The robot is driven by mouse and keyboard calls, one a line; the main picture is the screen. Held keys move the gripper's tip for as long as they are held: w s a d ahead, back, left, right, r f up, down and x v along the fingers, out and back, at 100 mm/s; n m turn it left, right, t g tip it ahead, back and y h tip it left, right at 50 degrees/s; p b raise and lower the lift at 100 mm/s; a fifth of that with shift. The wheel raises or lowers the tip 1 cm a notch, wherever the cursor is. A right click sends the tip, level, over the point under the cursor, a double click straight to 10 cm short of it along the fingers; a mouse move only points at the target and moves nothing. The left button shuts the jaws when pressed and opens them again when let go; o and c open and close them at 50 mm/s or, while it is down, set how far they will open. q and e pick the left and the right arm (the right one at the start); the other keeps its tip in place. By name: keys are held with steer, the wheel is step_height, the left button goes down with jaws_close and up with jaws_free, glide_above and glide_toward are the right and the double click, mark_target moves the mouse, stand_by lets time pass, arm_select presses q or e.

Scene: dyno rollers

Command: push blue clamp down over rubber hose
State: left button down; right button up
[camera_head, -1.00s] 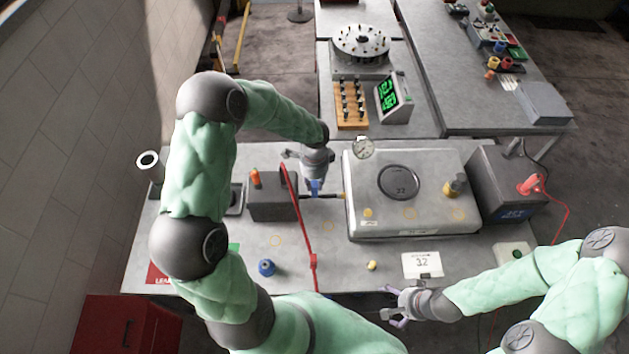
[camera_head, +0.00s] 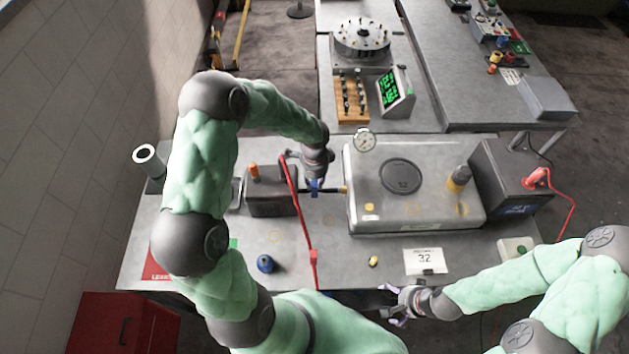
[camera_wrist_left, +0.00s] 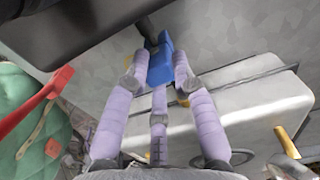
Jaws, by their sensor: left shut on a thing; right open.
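The blue clamp (camera_wrist_left: 159,62) is between the lilac fingers of my left gripper (camera_wrist_left: 157,78), which is shut on it. In the head view the clamp (camera_head: 315,187) is a small blue patch under my left gripper (camera_head: 314,176), in the gap between a dark box and a metal case. The dark rubber hose (camera_head: 331,191) runs across this gap, and it also shows in the wrist view (camera_wrist_left: 148,28) against the clamp's end. The clamp seems to be at the hose; I cannot tell how far it sits over it. My right gripper (camera_head: 394,301) is open and empty by the table's front edge.
The dark box (camera_head: 272,203) stands left of the hose, and the metal case (camera_head: 420,160) right of it. A red bar (camera_head: 303,225) slants across the table close to my left gripper. A blue knob (camera_head: 265,263) and a yellow piece (camera_head: 374,261) lie on the clear front part.

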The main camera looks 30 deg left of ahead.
arm_select(q)
steer(key=shift+s+f, duration=0.1)
steer(key=shift+f, duration=0.15)
stand_by(0.8)
steer(key=c, duration=1)
jaws_free()
steer(key=shift+o, duration=0.2)
step_height(320, 180, up, 12)
